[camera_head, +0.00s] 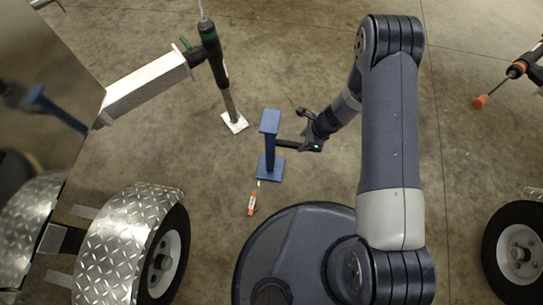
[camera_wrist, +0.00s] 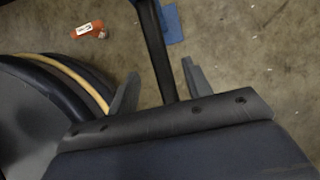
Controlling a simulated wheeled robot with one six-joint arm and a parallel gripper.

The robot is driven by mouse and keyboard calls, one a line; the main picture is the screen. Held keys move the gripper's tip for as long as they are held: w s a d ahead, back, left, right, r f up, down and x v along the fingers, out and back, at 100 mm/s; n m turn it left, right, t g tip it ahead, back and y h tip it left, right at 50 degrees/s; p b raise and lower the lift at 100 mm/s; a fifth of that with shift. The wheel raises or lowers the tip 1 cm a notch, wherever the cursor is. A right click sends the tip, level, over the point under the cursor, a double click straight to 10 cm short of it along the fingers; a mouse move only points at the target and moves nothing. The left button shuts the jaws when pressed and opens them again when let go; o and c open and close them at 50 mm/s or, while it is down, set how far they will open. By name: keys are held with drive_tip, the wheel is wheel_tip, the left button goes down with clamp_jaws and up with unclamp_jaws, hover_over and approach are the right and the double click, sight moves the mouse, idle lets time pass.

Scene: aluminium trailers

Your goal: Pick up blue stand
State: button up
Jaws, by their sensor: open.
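The blue stand (camera_head: 270,169) stands upright on the floor, with a flat top plate, a post and a square base. A blue corner of it shows at the top of the wrist view (camera_wrist: 173,24). My gripper (camera_head: 303,131) is just right of the stand's post, at about mid-height in the head view. Whether a finger touches the bar cannot be told.
A small orange and white item (camera_head: 252,203) lies on the floor below the stand. A trailer jack (camera_head: 213,55) with a white foot stands up-left. A trailer fender and wheel (camera_head: 165,262) are at lower left. Another wheel (camera_head: 518,250) is at right. Floor behind the stand is clear.

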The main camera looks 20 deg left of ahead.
sight(297, 144)
drive_tip(key=shift+a+b+x, duration=0.1)
drive_tip(key=shift+b+x, duration=0.45)
drive_tip(key=shift+x, duration=1.2)
drive_tip(key=shift+a+b+x, duration=0.15)
drive_tip(key=shift+b+x, duration=0.35)
drive_tip(key=shift+x, duration=1.25)
drive_tip(key=shift+f+b, duration=0.2)
drive_tip(key=shift+b, duration=0.25)
clamp_jaws()
drive_tip(key=shift+a+r, duration=0.1)
drive_tip(key=shift+r, duration=0.05)
